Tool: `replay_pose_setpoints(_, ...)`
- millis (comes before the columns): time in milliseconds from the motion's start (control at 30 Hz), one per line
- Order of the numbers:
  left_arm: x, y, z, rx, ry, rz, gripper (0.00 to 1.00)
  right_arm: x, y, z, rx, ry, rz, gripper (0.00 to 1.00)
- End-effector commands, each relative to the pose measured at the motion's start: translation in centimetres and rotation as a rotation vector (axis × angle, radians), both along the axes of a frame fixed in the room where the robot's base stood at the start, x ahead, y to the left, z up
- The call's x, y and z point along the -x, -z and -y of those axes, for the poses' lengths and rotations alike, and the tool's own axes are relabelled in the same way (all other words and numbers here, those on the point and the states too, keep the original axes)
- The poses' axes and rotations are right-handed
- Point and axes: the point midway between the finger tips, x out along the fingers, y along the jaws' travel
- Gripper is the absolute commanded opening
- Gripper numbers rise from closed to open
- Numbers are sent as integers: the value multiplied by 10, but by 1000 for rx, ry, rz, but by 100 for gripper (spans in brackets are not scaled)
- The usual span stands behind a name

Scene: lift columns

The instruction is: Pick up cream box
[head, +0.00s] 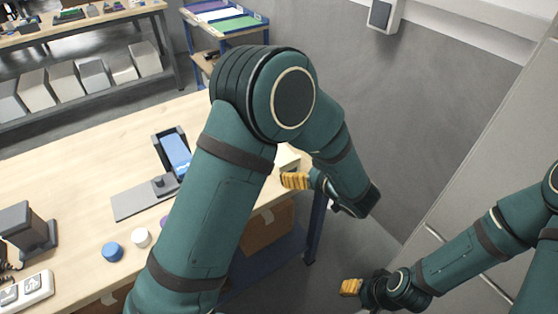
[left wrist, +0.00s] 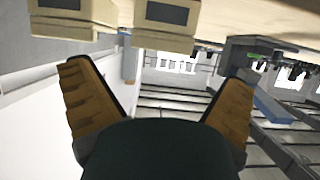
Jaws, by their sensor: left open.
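Two cream boxes with dark panels show at the top of the left wrist view, one at the left (left wrist: 75,14) and one near the middle (left wrist: 165,22); I cannot tell which one the task means. In the head view a cream thing (head: 287,157) shows in part beside my left arm, at the table's right end; the arm hides the rest. My left gripper (head: 295,181) is at that table edge, its yellow-orange fingers close to the cream thing in the picture. In the left wrist view the fingers (left wrist: 158,100) stand wide apart with nothing between them. My right gripper (head: 351,287) is low, away from the table.
The wooden table (head: 75,180) holds a blue-screened device in a dark stand (head: 175,152), a grey plate (head: 140,202), a blue cap (head: 113,252), a white cap (head: 141,238) and a power strip (head: 27,290). Shelving (head: 85,85) stands behind. A grey wall (head: 440,90) is at right.

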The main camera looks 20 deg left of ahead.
Motion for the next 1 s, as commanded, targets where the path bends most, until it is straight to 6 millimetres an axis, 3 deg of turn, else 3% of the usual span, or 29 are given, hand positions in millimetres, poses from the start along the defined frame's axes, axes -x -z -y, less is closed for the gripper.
replay_pose_setpoints(367,-16,12,-21,1,1,1,100,-1,6,0,0,0,3,47)
replay_pose_setpoints(700,-38,29,-53,1,0,1,100,-4,18,0,1,1,9,47)
replay_pose_setpoints(933,-39,29,-54,0,2,1,100,-4,18,0,1,2,10,47)
replay_pose_setpoints(1000,-39,29,-54,0,2,1,75,-4,18,0,1,1,9,47)
